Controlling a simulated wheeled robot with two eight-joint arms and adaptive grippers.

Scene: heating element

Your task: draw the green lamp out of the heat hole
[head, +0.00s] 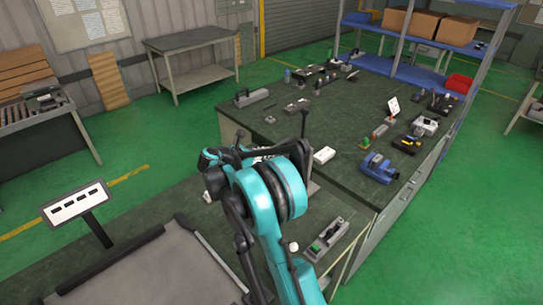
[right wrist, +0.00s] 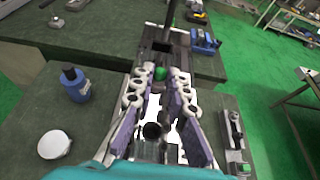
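The green lamp (right wrist: 160,73) shows in the right wrist view as a small round green top near the far end of a grey and black fixture (right wrist: 162,48). My right gripper (right wrist: 161,79) has its two fingers spread, with purple inner pads. The lamp shows between the fingertips, with a gap on both sides. A dark round part (right wrist: 152,131) lies nearer the palm between the fingers. The rim of the heat hole cannot be made out. In the head view my teal arm hides the lamp. My left gripper is not in view.
A blue bottle (right wrist: 70,85) and a white round lid (right wrist: 54,145) stand left of the gripper. A long grey device (right wrist: 232,130) lies to its right. A thin dark post (head: 304,122) rises beyond my arm. A blue machine (head: 378,168) stands on the workbench.

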